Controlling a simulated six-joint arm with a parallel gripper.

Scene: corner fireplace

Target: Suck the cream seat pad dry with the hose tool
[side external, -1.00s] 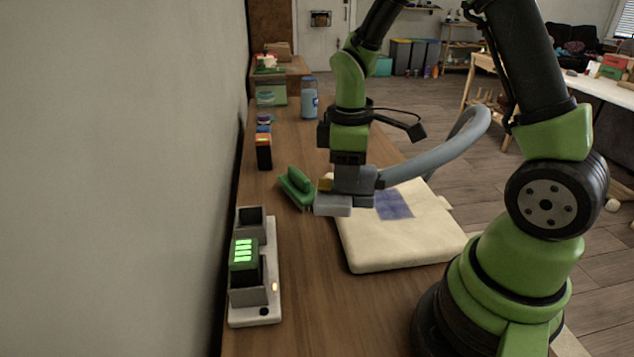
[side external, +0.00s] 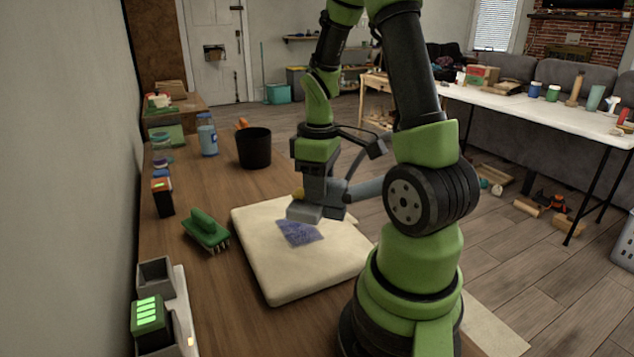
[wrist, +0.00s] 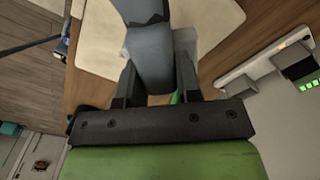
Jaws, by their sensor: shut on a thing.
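The cream seat pad (side external: 290,278) lies flat on the wooden bench, with a blue-purple damp-looking patch (side external: 300,232) near its middle. My gripper (side external: 318,196) is shut on the grey hose tool (side external: 304,213), whose wide flat head is over the pad at the far edge of the patch. I cannot tell whether the head touches the pad. The grey hose (side external: 366,190) runs right and goes behind my arm. In the wrist view the hose tool (wrist: 150,60) sits between the fingers, and the pad (wrist: 215,22) shows beyond it.
A green scrubbing brush (side external: 206,231) lies left of the pad. A charger with a green-lit battery (side external: 150,318) stands front left. A black bucket (side external: 254,148), a blue can (side external: 208,140) and small boxes stand farther back. Bare bench lies between brush and charger.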

